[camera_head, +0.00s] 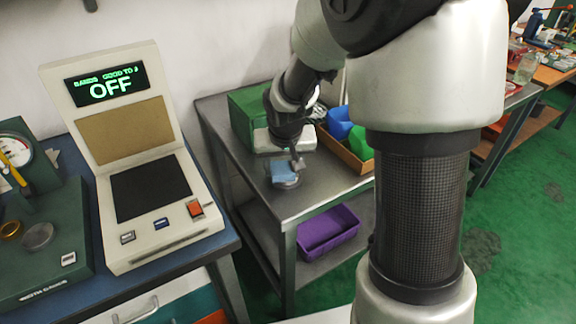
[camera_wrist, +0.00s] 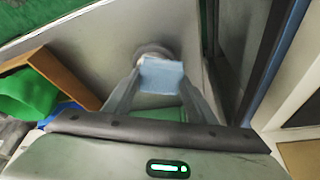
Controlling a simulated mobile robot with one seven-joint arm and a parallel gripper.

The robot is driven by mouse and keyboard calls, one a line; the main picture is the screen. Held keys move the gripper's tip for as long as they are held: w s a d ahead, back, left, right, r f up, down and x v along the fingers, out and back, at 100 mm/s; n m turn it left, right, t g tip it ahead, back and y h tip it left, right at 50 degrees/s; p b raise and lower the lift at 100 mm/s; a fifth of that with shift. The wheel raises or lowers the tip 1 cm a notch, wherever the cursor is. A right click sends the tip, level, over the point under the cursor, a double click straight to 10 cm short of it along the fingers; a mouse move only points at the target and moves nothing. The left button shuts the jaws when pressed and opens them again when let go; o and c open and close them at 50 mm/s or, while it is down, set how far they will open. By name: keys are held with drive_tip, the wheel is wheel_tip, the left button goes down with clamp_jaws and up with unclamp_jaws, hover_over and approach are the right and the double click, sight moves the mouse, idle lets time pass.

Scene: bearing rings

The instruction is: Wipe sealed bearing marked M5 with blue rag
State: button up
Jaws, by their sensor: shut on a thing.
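My gripper (camera_head: 291,160) is shut on the blue rag (camera_head: 284,171) above the grey metal table. In the wrist view the rag (camera_wrist: 161,75) sits between the two fingertips of my gripper (camera_wrist: 160,80). Just beyond it is a round grey metal piece (camera_wrist: 153,50), partly hidden by the rag. It also shows under the rag in the head view (camera_head: 288,184). I cannot tell whether rag and piece touch, and no M5 marking is readable. Another round grey piece (camera_head: 38,236) lies on the green device at the left.
The metal table (camera_head: 330,185) holds a green box (camera_head: 247,112) and a cardboard tray (camera_head: 345,152) with blue and green things. A purple bin (camera_head: 328,232) is on the lower shelf. A beige device (camera_head: 150,190) reading OFF stands on the blue bench at left.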

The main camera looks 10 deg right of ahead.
drive_tip(key=shift+s+a, duration=0.1)
drive_tip(key=shift+a, duration=0.15)
drive_tip(key=shift+w+d+p, duration=0.25)
drive_tip(key=shift+d, duration=0.5)
drive_tip(key=shift+w+d+p, duration=0.25)
drive_tip(key=shift+d, duration=0.5)
drive_tip(key=shift+r, duration=0.1)
drive_tip(key=shift+r+p, duration=2.25)
drive_tip(key=shift+r, duration=0.75)
